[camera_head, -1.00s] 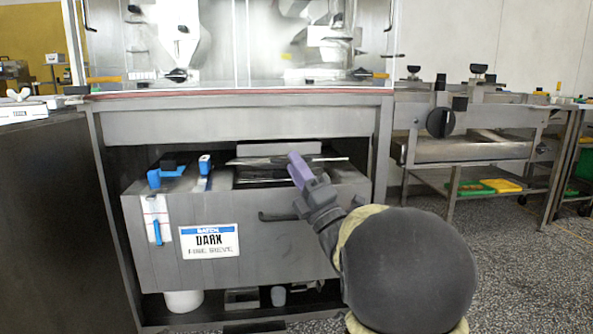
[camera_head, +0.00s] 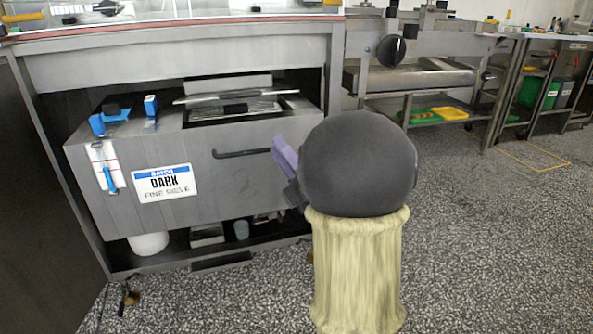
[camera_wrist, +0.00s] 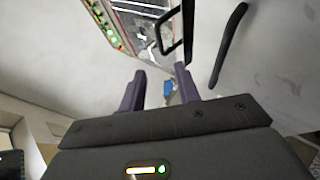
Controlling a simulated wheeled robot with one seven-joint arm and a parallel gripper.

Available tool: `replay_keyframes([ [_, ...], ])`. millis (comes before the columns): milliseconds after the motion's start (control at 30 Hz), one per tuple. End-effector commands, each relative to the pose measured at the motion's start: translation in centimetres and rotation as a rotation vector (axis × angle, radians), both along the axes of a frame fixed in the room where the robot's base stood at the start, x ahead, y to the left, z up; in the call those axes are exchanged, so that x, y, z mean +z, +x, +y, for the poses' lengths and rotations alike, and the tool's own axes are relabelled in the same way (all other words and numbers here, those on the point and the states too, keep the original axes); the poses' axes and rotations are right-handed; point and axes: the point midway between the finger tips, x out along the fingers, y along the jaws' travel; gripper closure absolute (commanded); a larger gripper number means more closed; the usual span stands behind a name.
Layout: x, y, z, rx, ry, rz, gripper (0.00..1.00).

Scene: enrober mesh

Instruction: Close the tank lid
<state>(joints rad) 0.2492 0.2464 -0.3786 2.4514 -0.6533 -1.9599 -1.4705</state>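The steel tank (camera_head: 120,190) stands under the machine's frame, with a DARK label on its front. Its top has a dark opening with a grille (camera_head: 240,110). A thin flat plate, which looks like the lid (camera_head: 200,98), stands slightly raised over the back of that opening. A dark bar handle (camera_head: 240,153) is on the tank's front. My gripper (camera_head: 284,156), with purple fingers, is in front of the tank's right end, right of that handle. In the wrist view my gripper (camera_wrist: 160,88) has its fingers apart, with nothing held between them. Its far finger is hidden in the head view.
Blue-handled fittings (camera_head: 105,118) sit on the tank's left top. The machine's frame beam (camera_head: 180,62) overhangs the tank. A white bucket (camera_head: 148,243) is beneath. A steel table (camera_head: 420,75) stands to the right. The speckled floor (camera_head: 480,240) is clear at right.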

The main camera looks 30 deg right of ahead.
Motion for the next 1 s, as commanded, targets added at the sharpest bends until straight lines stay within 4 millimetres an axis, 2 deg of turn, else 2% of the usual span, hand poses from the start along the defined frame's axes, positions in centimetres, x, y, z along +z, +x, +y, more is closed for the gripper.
replay_keyframes([
  [100, -1.8, -1.8, -0.6, -0.004, 0.001, 0.000, 0.68],
  [200, -2.6, -2.6, -0.9, -0.004, 0.000, -0.002, 0.68],
  [400, -3.0, -3.5, -1.1, -0.001, 0.000, -0.001, 0.68],
  [667, -2.9, -3.5, -1.0, 0.000, 0.000, 0.000, 0.68],
  [833, -2.7, -3.2, -1.0, 0.002, 0.013, 0.019, 0.97],
  [867, -2.6, -3.0, -1.0, 0.002, 0.020, 0.031, 1.00],
  [1000, -2.0, -1.2, -0.9, 0.008, 0.098, 0.147, 1.00],
])
